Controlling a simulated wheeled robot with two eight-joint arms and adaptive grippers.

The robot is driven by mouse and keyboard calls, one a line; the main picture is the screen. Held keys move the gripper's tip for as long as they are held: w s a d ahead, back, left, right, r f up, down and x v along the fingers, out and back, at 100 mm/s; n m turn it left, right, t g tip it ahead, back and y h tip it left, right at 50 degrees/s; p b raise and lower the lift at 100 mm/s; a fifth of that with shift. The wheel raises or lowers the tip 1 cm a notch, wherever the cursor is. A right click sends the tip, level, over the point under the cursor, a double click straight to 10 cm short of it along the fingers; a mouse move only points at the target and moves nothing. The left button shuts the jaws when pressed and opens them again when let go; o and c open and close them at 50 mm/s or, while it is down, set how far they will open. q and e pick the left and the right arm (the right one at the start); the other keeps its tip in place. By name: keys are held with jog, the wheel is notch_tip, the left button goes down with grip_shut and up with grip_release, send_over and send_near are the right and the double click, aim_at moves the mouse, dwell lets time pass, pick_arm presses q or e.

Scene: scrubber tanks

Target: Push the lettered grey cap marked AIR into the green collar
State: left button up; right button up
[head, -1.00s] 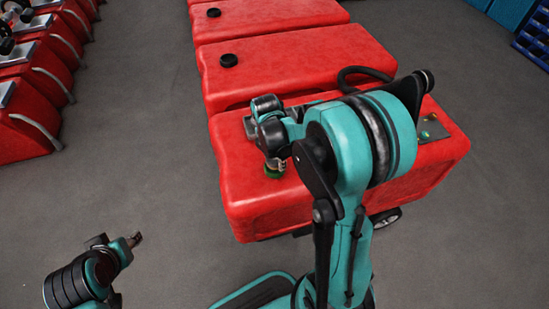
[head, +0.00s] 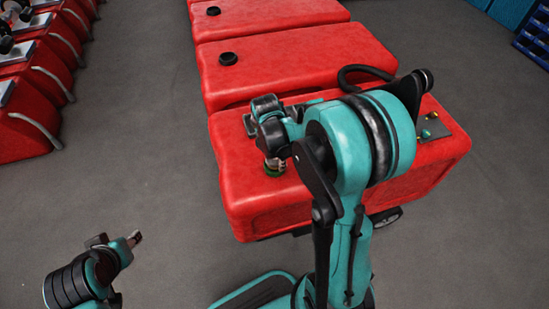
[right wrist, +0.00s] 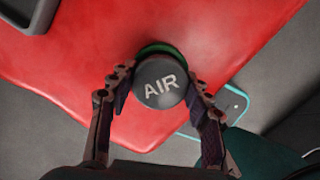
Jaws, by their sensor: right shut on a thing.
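The grey cap (right wrist: 160,82), lettered AIR in white, is between the fingertips of my right gripper (right wrist: 160,90) in the right wrist view. The green collar (right wrist: 160,49) shows as an arc behind the cap's far edge, on the red tank; the cap covers the rest. In the head view the collar (head: 274,173) is near the tank's front left, with my right gripper (head: 275,160) right above it. I cannot tell how far the cap sits in the collar. My left gripper (head: 135,238) is over the floor at lower left, away from the tank; its opening is unclear.
The near red tank (head: 420,185) has a panel with a green button (head: 426,134) at its right end. More red tanks with black caps (head: 228,59) stand behind it, and another row (head: 25,125) is at left. Grey floor lies clear between the rows.

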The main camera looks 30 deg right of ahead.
jog(key=shift+s+a+f, duration=0.1)
jog(key=shift+s+f, duration=0.05)
jog(key=shift+f, duration=0.1)
dwell(0.6)
jog(key=o, duration=1)
jog(key=shift+o, duration=0.2)
jog(key=shift+f, duration=0.1)
jog(key=shift+o, duration=0.6)
jog(key=o, duration=0.5)
jog(key=shift+c, duration=0.2)
jog(key=shift+w, duration=0.2)
jog(key=shift+r, duration=0.25)
jog(key=shift+r+p, duration=2.65)
jog(key=shift+r, duration=0.8)
